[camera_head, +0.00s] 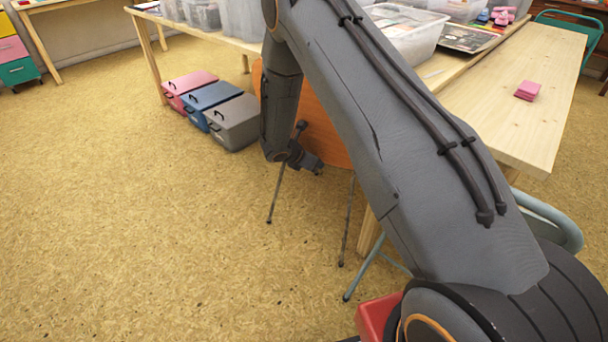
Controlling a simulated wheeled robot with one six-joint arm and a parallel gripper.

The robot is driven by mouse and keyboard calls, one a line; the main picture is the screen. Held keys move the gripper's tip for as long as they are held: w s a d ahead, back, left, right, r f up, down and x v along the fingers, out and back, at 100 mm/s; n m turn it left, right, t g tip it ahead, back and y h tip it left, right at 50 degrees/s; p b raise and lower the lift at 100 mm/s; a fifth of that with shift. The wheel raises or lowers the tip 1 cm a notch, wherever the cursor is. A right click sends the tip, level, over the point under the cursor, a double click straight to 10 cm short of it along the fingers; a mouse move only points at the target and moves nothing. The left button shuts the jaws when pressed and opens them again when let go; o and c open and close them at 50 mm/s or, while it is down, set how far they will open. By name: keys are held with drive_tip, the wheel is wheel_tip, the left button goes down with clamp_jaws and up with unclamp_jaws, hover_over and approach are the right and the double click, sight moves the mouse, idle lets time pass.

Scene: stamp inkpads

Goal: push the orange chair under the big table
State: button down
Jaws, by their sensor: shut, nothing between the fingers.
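The orange chair (318,122) stands at the near side of the big table (215,37), close to its edge. My arm covers much of the chair; an orange panel and thin grey legs show. I cannot tell how far the chair is under the tabletop. My gripper (316,168) is low in front of the orange panel, pointing right, with its fingers small and dark. It looks shut and holds nothing. Whether it touches the chair is unclear.
Pink, blue and grey lidded boxes (234,122) stand on the floor left of the chair. A pale blue-grey chair (548,222) is at the right. Clear bins (408,36) and a pink block (527,90) are on the tabletops. The floor at left is clear.

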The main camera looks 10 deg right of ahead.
drive_tip(key=w+d, duration=0.1)
drive_tip(key=d, duration=0.1)
drive_tip(key=w+d, duration=0.1)
drive_tip(key=shift+d, duration=0.35)
drive_tip(key=shift+a, duration=0.1)
